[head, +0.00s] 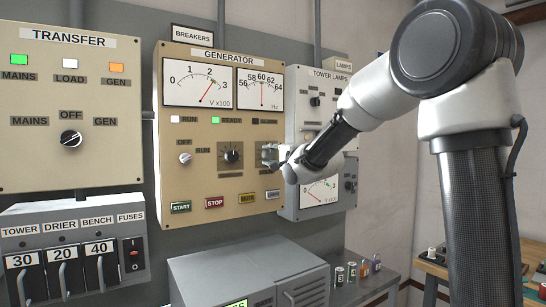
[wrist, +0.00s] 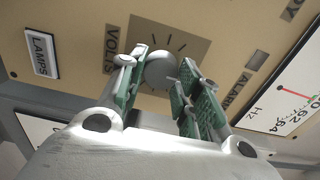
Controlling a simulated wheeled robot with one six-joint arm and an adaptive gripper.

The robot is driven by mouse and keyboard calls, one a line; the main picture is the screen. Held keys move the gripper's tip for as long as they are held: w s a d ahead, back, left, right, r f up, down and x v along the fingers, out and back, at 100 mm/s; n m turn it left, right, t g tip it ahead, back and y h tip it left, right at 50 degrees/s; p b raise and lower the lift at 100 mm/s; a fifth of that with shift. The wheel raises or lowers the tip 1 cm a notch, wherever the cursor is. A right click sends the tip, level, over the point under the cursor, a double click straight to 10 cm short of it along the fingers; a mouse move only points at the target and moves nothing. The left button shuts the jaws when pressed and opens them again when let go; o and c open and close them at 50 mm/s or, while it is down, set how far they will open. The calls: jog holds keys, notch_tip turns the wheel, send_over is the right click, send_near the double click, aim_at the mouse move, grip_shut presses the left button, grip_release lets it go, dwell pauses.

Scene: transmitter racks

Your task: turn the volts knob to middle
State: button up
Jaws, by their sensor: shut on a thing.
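The volts knob (wrist: 161,72) is a round grey knob on a dark square plate with dial marks, beside the label VOLTS (wrist: 111,48) in the wrist view. My gripper (wrist: 162,60) has its green-padded fingers on either side of the knob and is shut on it. In the head view my gripper (head: 269,156) is at the right part of the cream generator panel (head: 218,120), and it covers most of the volts knob. I cannot make out where the knob's pointer stands.
Another black knob (head: 231,154) is just left of my gripper. Start (head: 181,207) and stop (head: 215,202) buttons are below. The tower lamps panel (head: 315,92) is close on the right, behind my arm. A grey cabinet (head: 250,272) stands below.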

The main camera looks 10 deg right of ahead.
jog(key=shift+f, duration=0.1)
jog(key=o, duration=1)
jog(key=shift+s, duration=0.1)
jog(key=v, duration=1.2)
